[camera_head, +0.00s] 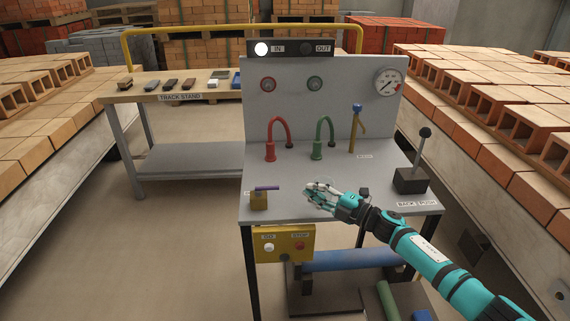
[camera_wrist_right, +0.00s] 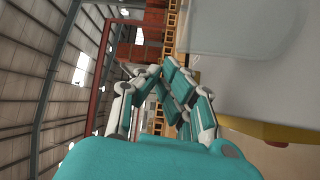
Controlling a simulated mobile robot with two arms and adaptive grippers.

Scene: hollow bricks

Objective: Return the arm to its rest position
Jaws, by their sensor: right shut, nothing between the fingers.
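My right gripper (camera_head: 318,193) is shut and empty. It hovers over the front middle of the grey control stand's worktop (camera_head: 345,170), between the yellow valve block (camera_head: 259,201) with a purple lever and the black lever box (camera_head: 411,180). My teal right arm comes in from the lower right. In the right wrist view the closed fingers (camera_wrist_right: 165,85) show with nothing between them. My left gripper is not in view.
A yellow button box (camera_head: 283,244) hangs at the front edge. Brick-laden conveyors flank the stand. A track stand table (camera_head: 130,95) is at the left.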

